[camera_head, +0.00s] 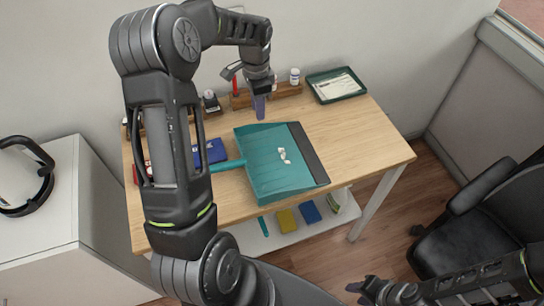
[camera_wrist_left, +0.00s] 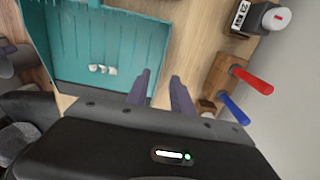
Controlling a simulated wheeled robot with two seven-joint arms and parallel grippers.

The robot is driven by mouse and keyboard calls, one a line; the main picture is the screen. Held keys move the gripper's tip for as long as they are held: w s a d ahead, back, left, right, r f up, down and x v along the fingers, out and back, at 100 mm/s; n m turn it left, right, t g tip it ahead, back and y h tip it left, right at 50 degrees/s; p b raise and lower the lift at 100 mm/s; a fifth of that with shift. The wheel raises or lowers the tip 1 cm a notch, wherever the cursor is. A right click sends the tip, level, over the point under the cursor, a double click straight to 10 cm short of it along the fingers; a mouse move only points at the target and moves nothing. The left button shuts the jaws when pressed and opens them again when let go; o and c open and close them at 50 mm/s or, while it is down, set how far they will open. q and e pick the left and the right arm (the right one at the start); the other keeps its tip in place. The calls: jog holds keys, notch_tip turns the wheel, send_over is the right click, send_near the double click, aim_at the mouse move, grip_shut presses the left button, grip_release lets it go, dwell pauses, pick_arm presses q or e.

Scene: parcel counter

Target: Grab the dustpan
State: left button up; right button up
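The teal dustpan (camera_head: 270,180) lies on the wooden table with a dark strip along its right edge and small white scraps (camera_head: 284,155) in it. Its teal handle (camera_head: 228,165) points left and is partly hidden behind my left arm. The pan (camera_wrist_left: 85,40) also fills the upper left of the left wrist view; its handle is not seen there. My left gripper (camera_head: 259,106) is near the pan's far edge, away from the handle. In the left wrist view its two purple fingers (camera_wrist_left: 160,88) are apart with nothing between them. My right gripper (camera_head: 360,291) is low at the right, away from the table.
A wooden rack (camera_head: 288,91) with a red pen and small bottles stands along the back. A green tray with paper (camera_head: 336,84) is at the back right. A blue item (camera_head: 212,152) lies left of the pan. A black chair (camera_head: 470,225) stands at the right.

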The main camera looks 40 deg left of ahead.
pick_arm(q)
jog(key=shift+f, duration=1.3)
jog(key=shift+f+p, duration=0.3)
jog(key=shift+p, duration=0.15)
notch_tip(320, 180, down, 4)
jog(key=shift+r+p, duration=0.2)
jog(key=shift+p, duration=0.45)
jog(key=shift+w+f, duration=0.1)
jog(key=shift+f, duration=0.4)
jog(key=shift+c, duration=0.3)
grip_shut()
